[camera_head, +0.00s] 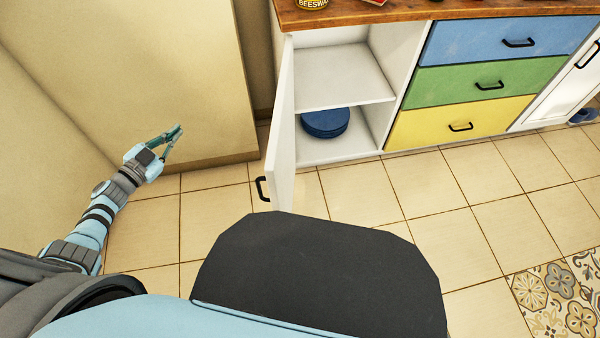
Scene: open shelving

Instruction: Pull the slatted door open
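A white cabinet door (284,130) at the left end of the low cabinet stands swung open towards me. Its black handle (262,189) is on the outer face, near the free edge. I see the door nearly edge-on, so I cannot make out slats. My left gripper (180,129) is to the left of the door, apart from it and its handle. Its fingertips meet with nothing between them. A second white door (566,93) with a black handle (587,56) is closed at the right edge; slats are not clear there either. My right gripper is out of view.
The open compartment has a shelf (345,80) and blue plates (325,122) below it. Blue (470,42), green (450,88) and yellow (425,125) drawers are shut. A beige block (140,70) stands behind my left gripper. Tiled floor (370,195) is clear before the cabinet.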

